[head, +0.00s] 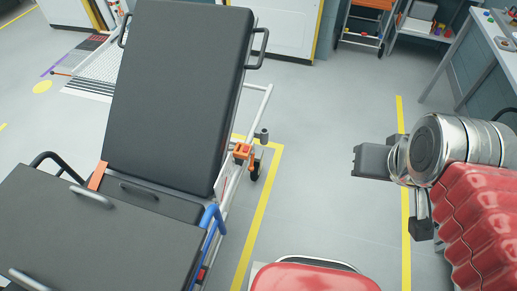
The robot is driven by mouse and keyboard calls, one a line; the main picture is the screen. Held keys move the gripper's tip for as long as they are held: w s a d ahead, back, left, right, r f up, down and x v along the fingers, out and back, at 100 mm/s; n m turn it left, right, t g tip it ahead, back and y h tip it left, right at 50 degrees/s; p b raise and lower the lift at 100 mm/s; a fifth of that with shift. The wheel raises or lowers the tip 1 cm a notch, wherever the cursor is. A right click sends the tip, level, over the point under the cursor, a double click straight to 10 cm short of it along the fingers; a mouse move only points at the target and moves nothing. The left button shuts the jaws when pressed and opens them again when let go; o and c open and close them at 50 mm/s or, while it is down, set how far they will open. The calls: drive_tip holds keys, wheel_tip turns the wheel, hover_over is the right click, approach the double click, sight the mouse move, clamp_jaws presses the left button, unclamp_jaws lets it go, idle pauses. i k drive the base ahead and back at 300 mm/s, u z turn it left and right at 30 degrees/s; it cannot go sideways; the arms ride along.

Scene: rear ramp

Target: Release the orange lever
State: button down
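An orange lever-like part (242,151) sits on the silver side rail of a stretcher (180,90), right of its raised black backrest. A second, strip-shaped orange piece (97,176) shows at the left of the backrest's lower end. I cannot tell for sure which one is the lever. My gripper (371,161) is at the right, a dark grey block beyond a silver joint. It is well apart from the stretcher and touches nothing visible. Its fingers cannot be made out clearly.
A blue handle (212,218) and a black side handle (258,48) stick out from the stretcher. Grey floor with yellow lines (262,205) lies clear between the stretcher and my arm. A workbench (489,40) and shelves (370,20) stand at the back right.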

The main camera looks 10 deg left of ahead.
sight(251, 167)
drive_tip(key=i, duration=1.15)
drive_tip(key=u, duration=2.7)
